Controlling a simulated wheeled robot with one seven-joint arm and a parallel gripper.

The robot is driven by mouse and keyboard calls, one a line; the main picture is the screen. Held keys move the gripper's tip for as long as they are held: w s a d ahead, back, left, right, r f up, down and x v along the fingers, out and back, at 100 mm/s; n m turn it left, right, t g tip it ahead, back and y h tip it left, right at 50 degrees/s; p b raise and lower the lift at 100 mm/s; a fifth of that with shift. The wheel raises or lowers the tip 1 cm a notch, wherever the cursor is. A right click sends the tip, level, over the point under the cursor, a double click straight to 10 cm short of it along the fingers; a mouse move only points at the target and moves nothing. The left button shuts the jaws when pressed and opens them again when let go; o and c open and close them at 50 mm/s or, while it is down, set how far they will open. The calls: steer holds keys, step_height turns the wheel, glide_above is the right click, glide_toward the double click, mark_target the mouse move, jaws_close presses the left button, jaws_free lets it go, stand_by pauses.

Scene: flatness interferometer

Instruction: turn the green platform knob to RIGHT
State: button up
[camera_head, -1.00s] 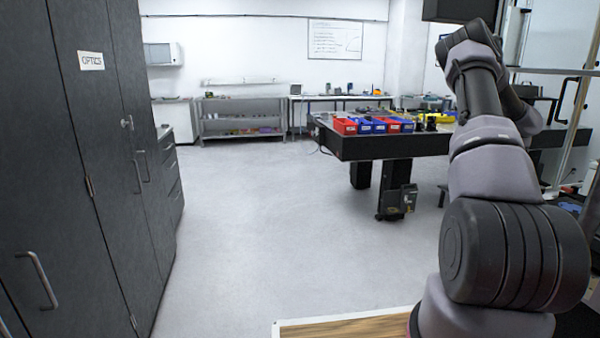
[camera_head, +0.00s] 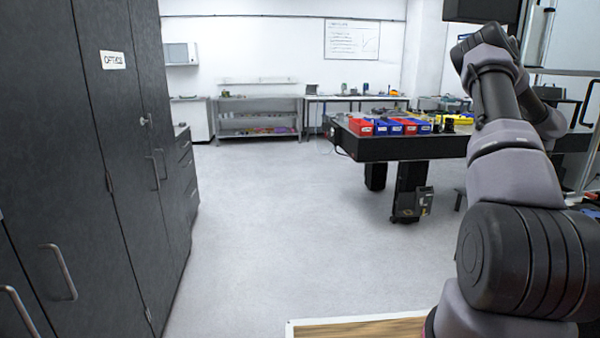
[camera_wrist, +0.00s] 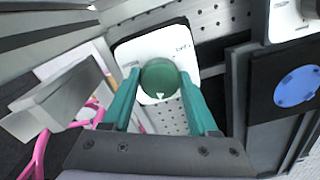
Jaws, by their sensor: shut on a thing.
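The green knob (camera_wrist: 160,76) sits on a white plate (camera_wrist: 143,50) with small dark lettering near its upper right, too small to read surely. A small white pointer mark shows on the knob's lower side in the wrist view. My gripper (camera_wrist: 160,80) has its two teal fingers on either side of the knob, shut on it. In the head view my arm reaches up and away at the right; my gripper and the knob do not show there.
In the wrist view a blue disc (camera_wrist: 297,86) on a black panel lies right, a grey block (camera_wrist: 62,92) and pink handles (camera_wrist: 38,155) left. In the head view, dark cabinets (camera_head: 105,180) stand left, a black table (camera_head: 400,150) with red and blue bins right, with clear floor between.

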steer(key=m, duration=0.8)
steer(key=o, duration=1)
steer(key=shift+r, duration=0.15)
steer(key=shift+r, duration=2.85)
